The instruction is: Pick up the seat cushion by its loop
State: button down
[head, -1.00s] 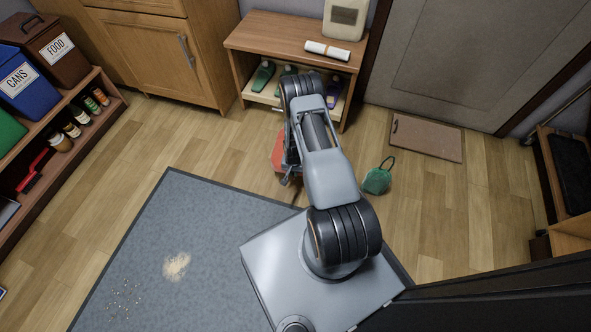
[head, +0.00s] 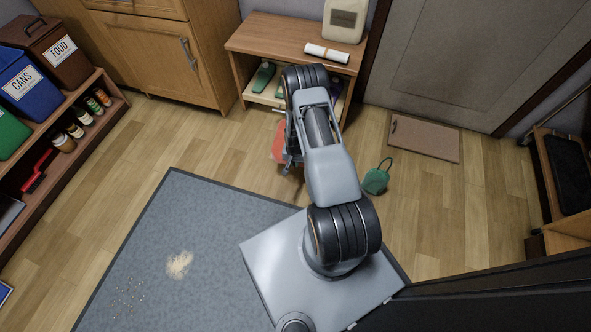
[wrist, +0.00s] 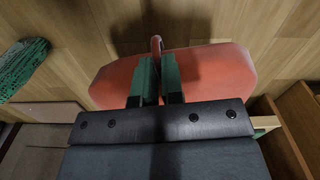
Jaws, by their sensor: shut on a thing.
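The seat cushion is a flat red-orange pad. In the wrist view the cushion (wrist: 222,72) spreads beyond my gripper (wrist: 158,80), on both sides of the fingers. Its loop (wrist: 157,43) stands at the green finger pads, and the fingers are shut on it. In the head view only a left part of the cushion (head: 279,150) shows beside my arm, which hides the rest and most of the gripper. I cannot tell whether the cushion is clear of the floor.
A green looped object (head: 376,181) lies on the floor right of my arm. A wooden shelf bench (head: 290,35) stands behind, with a brown doormat (head: 426,138) to its right. A grey mat (head: 190,235) lies at front left. Open wooden floor lies left of the cushion.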

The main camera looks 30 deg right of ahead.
jog(key=shift+r, duration=0.15)
jog(key=shift+w+d+r+p, duration=0.3)
jog(key=shift+r+p, duration=0.15)
jog(key=shift+r, duration=0.45)
jog(key=shift+w+d+r+p, duration=0.15)
jog(key=shift+w+r+p, duration=0.2)
jog(key=shift+r, duration=0.5)
jog(key=shift+w+d+r+p, duration=0.25)
jog(key=shift+r+p, duration=0.25)
jog(key=shift+r, duration=0.5)
jog(key=shift+w+d+r+p, duration=0.25)
jog(key=shift+r+p, duration=0.15)
jog(key=shift+r, duration=0.5)
jog(key=shift+w+d+r+p, duration=0.25)
jog(key=shift+r+p, duration=0.2)
jog(key=shift+r, duration=0.4)
jog(key=shift+w+d+r+p, duration=0.2)
jog(key=shift+w+r+p, duration=0.15)
jog(key=shift+r, duration=0.55)
